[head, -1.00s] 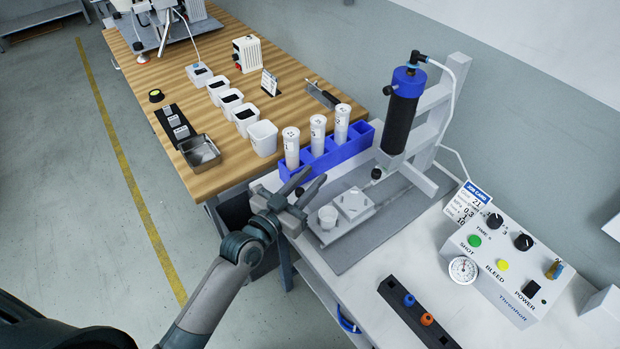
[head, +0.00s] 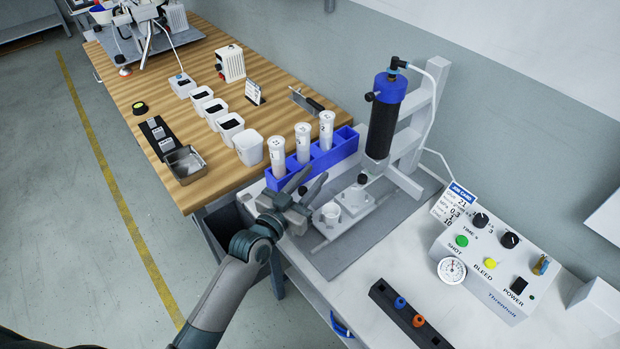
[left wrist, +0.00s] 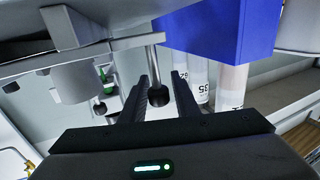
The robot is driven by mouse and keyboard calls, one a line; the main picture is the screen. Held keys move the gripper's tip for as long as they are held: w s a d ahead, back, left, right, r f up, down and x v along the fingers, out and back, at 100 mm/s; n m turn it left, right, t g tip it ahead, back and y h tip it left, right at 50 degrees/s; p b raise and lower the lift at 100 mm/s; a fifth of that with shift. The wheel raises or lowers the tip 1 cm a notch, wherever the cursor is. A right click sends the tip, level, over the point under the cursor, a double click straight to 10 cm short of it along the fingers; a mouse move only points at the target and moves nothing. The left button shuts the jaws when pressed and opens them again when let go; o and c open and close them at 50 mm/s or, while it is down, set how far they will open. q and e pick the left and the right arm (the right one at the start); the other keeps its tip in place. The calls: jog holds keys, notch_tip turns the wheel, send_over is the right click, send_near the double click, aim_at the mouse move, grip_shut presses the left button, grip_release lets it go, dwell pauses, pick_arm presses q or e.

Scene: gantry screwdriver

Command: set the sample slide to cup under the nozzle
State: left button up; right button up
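The sample slide (head: 321,238) is a pale plate under the dispenser. It carries a small white cup (head: 331,212) at its near-left part and a square block (head: 354,201) beyond it. The nozzle (head: 362,179) is the dark tip below the black barrel; the cup stands left and in front of it, not below it. My left gripper (head: 309,179) is at the slide's left end with fingers apart. In the left wrist view its fingers (left wrist: 160,82) stand either side of a dark ball knob (left wrist: 157,97) on a metal rod; contact is unclear. My right gripper is out of view.
A blue rack (head: 342,148) with three white cartridges stands close behind the gripper. The barrel (head: 384,125) and its grey gantry post rise to the right. A control box (head: 495,265) and a black block (head: 405,315) are farther right and nearer.

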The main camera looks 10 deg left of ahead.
aim_at(300, 193)
pick_arm(q)
jog(key=shift+o, duration=0.3)
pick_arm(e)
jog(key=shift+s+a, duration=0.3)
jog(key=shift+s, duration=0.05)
pick_arm(q)
jog(key=shift+s, duration=0.15)
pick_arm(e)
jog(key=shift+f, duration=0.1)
